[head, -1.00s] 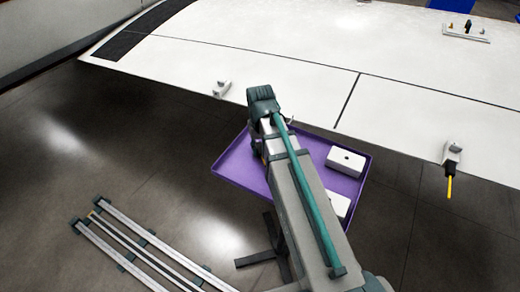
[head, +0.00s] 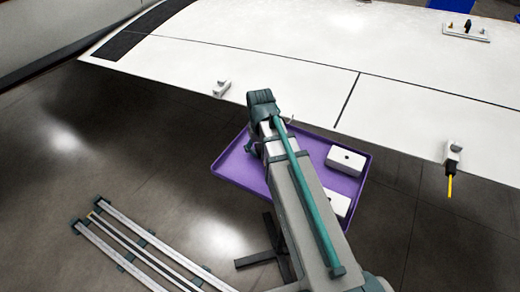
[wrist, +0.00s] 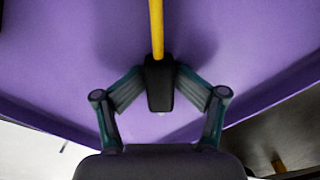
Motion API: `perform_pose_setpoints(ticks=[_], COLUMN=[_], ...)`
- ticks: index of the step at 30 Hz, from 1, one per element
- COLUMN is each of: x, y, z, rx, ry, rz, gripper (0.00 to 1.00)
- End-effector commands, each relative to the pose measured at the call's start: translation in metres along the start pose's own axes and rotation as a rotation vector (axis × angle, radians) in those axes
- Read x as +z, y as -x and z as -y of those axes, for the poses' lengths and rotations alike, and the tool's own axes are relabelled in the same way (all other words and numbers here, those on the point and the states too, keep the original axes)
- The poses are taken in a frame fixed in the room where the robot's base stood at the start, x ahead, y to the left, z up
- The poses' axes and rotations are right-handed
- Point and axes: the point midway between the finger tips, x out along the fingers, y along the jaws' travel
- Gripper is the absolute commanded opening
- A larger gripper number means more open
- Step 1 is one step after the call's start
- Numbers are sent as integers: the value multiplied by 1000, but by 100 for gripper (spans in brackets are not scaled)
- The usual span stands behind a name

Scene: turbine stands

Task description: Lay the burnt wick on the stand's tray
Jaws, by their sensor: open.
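The stand's purple tray (head: 235,172) is below the wing's edge in the head view, and its bare surface (wrist: 60,60) fills most of the wrist view. A wick with a black body (wrist: 159,84) and a yellow rod (wrist: 156,28) is over the tray surface, between my fingers. Whether it is burnt I cannot tell. My gripper (wrist: 157,92) is open, with one finger on each side of the black body. Any small gap at the fingertips is hard to see. In the head view my arm hides the wick and most of the gripper.
Two white blocks (head: 345,160) (head: 337,203) occupy the tray's right side. The white wing (head: 270,60) lies just beyond the tray. A fitting (head: 453,152) on its edge holds another black-and-yellow wick (head: 450,185). Metal rails (head: 140,245) lie at lower left.

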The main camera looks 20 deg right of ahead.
Motion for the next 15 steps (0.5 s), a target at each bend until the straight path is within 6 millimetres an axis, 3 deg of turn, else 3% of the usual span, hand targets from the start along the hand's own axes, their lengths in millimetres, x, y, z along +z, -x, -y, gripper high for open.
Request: perform_pose_setpoints(ticks=[15], x=[-2], y=[3], z=[0], rx=[1], ry=[0], rz=[-5], gripper=[51])
